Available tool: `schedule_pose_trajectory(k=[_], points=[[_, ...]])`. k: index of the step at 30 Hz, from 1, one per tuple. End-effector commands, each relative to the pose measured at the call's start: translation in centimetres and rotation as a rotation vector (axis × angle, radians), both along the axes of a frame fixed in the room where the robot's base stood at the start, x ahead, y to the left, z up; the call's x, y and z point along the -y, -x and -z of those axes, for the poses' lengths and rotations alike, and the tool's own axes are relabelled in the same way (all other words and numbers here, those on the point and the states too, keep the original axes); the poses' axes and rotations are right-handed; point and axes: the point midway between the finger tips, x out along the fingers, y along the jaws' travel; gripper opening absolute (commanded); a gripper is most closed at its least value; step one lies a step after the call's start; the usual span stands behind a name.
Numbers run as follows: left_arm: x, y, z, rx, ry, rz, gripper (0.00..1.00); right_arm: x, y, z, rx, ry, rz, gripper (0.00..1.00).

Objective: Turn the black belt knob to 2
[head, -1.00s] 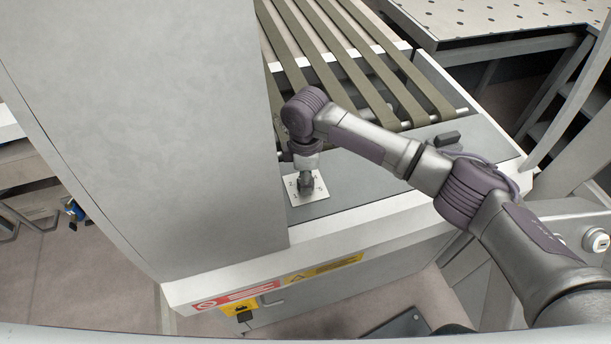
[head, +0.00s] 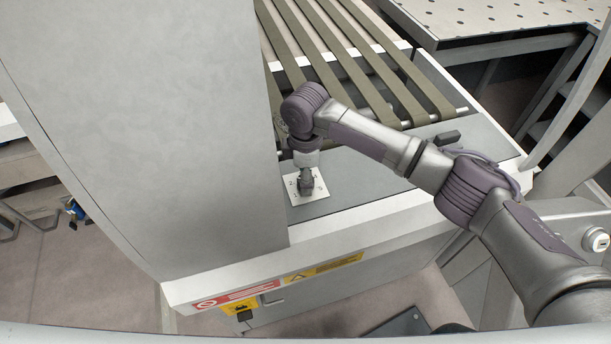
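The black belt knob is on a white square dial plate (head: 318,191) with dark number marks, set on the grey top of the machine next to the tall panel. My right gripper (head: 307,184) points down over the middle of the plate and covers the knob. The knob's pointer and setting are hidden. The fingers are too small and dark to tell whether they are open or shut on the knob. My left gripper is not in view.
A tall grey cabinet (head: 170,130) stands close to the left of the plate. Olive conveyor belts (head: 365,70) run behind it. A small black block (head: 447,138) sits to the right on the grey top. Warning labels (head: 237,297) are on the front.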

Motion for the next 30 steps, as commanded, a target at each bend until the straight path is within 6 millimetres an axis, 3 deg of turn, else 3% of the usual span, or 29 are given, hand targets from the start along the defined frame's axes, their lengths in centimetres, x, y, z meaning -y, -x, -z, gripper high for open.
schedule_pose_trajectory(k=[15,21,30], points=[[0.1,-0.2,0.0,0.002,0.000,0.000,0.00,0.0,-0.1,-9.8,0.002,-0.001,-0.001,0.67],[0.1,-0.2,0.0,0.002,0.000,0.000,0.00,0.0,0.0,-11.2,0.001,0.001,0.000,0.67],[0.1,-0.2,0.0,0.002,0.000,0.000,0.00,0.0,0.0,-11.3,0.001,0.000,0.000,0.67]])
